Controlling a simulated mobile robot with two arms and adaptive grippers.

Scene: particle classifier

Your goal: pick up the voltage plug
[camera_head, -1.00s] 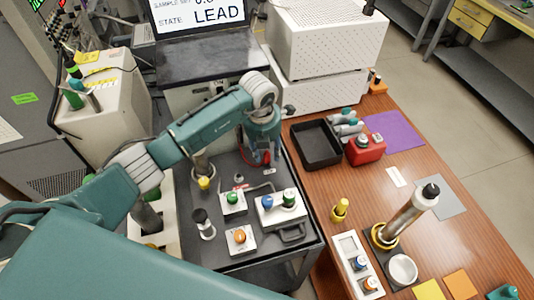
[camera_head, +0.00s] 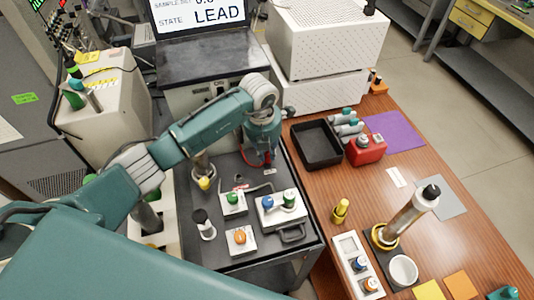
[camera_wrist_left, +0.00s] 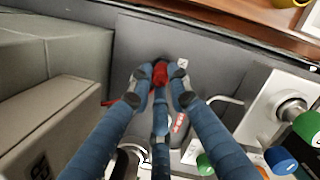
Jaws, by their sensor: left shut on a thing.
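A red plug (camera_wrist_left: 160,72), which I take for the voltage plug, sits between the blue-wrapped fingertips of my left gripper (camera_wrist_left: 159,86) in the left wrist view. The fingers are shut on it and hide part of it. A bit of red shows at the fingertips in the head view. There my left gripper (camera_head: 262,157) points down at the back right of the dark cart top (camera_head: 270,262). I cannot tell whether the plug is clear of the surface. My right gripper is not in view.
White blocks with a green knob (camera_head: 233,208), blue and green knobs (camera_head: 264,211) and an orange knob (camera_head: 239,250) stand on the cart near the gripper. A black-topped white cylinder (camera_head: 204,230) stands at left. The wooden table (camera_head: 310,215) adjoins at right, with a black tray (camera_head: 317,156).

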